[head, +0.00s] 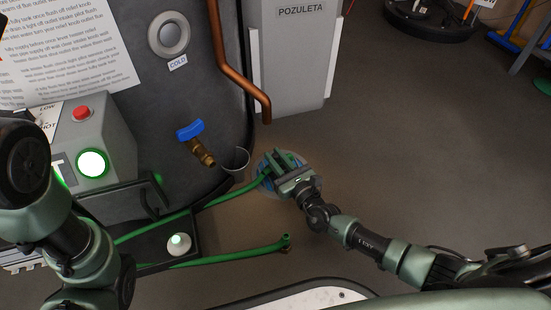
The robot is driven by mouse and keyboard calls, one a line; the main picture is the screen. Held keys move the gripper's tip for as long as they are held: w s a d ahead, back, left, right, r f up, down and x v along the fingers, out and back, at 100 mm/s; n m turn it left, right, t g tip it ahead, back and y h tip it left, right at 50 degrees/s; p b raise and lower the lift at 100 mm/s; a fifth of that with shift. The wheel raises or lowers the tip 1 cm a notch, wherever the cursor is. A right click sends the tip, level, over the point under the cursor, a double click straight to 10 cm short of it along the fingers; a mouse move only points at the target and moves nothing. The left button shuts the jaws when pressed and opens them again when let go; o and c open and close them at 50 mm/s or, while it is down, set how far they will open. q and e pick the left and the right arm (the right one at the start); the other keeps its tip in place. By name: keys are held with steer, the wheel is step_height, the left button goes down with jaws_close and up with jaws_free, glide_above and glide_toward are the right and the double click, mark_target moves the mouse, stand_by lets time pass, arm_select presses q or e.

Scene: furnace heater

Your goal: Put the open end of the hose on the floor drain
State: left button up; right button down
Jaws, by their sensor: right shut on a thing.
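The green hose (225,197) runs across the floor beside the dark tank. My right gripper (280,168) is shut on the hose near one end. The gripper and this hose end are over the round floor drain (264,183), whose rim shows around the gripper. The gripper covers most of the drain, so I cannot tell whether the hose tip touches it. Another stretch of green hose (235,252) lies nearer me and ends in a small fitting.
The tank carries a brass valve with a blue handle (190,130), close to the drain. A copper pipe (240,82) comes down beside it. A grey control box (100,130) with a red button stands at left. The floor to the right (420,150) is clear.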

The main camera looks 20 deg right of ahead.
steer(key=c, duration=1.3)
jaws_free()
steer(key=shift+f, duration=0.1)
steer(key=shift+s, duration=0.15)
steer(key=p+v, duration=0.2)
steer(key=v, duration=0.3)
steer(key=p+v, duration=0.2)
steer(key=v, duration=0.3)
steer(key=shift+s+r+p, duration=0.25)
steer(key=shift+s+p, duration=0.05)
steer(key=shift+p, duration=0.05)
steer(key=shift+s+d, duration=0.2)
steer(key=shift+s, duration=0.35)
steer(key=shift+w, duration=0.1)
